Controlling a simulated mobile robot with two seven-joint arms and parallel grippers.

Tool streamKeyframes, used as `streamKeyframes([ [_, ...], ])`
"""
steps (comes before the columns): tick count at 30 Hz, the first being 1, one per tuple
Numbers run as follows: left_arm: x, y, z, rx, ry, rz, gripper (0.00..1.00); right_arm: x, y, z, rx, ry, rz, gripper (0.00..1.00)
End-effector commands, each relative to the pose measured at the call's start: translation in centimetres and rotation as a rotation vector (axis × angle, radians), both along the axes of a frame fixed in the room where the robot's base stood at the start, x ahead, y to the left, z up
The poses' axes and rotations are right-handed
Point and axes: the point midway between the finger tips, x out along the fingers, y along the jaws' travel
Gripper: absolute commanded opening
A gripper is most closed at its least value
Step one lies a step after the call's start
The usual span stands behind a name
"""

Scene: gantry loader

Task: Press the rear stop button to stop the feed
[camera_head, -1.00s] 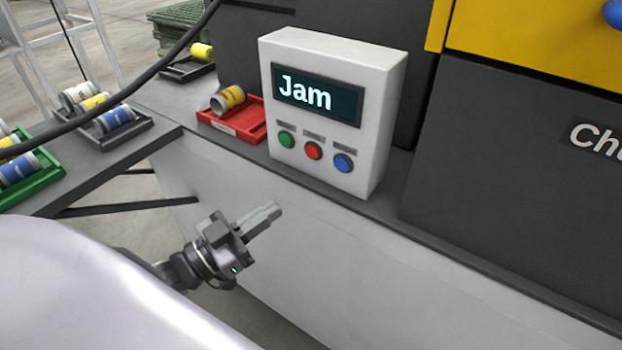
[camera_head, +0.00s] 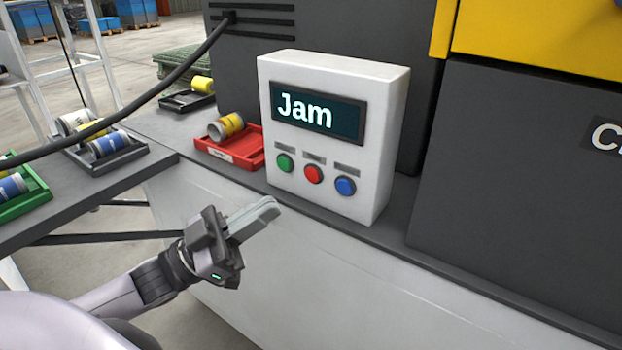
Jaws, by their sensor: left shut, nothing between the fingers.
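A white control box (camera_head: 386,140) stands on the dark ledge of the machine, its dark display (camera_head: 318,112) reading "Jam". Below the display sit a green button (camera_head: 285,163), a red button (camera_head: 313,173) and a blue button (camera_head: 345,186), in a row from left to right. The small labels above them are too small to read. My left gripper (camera_head: 266,213) is shut and empty. It shows in front of and below the box, apart from the buttons, its fingers pointing up and right. My right gripper is not in view.
A red tray (camera_head: 243,152) holding a yellow-banded can (camera_head: 226,126) sits left of the box. Dark and green trays (camera_head: 27,200) with cans stand on the left bench. A black cable (camera_head: 150,109) crosses the upper left. The dark machine housing (camera_head: 520,190) fills the right.

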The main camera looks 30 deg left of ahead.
Motion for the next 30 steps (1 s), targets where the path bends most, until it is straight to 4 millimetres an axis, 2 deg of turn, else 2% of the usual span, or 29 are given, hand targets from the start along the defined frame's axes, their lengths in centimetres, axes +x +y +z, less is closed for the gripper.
streamKeyframes([
  [3,1.5,-0.1,-0.2,0.003,-0.005,0.001,0.0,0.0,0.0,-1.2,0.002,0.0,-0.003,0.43],
  [15,5.7,-0.4,-0.1,0.001,-0.001,0.002,0.0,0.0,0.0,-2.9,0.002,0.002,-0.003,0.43],
  [21,6.8,-0.5,0.0,0.001,0.0,0.002,0.0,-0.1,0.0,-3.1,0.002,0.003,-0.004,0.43],
  [30,7.1,-0.5,0.0,0.002,0.002,0.002,0.0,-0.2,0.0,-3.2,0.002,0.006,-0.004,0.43],
])
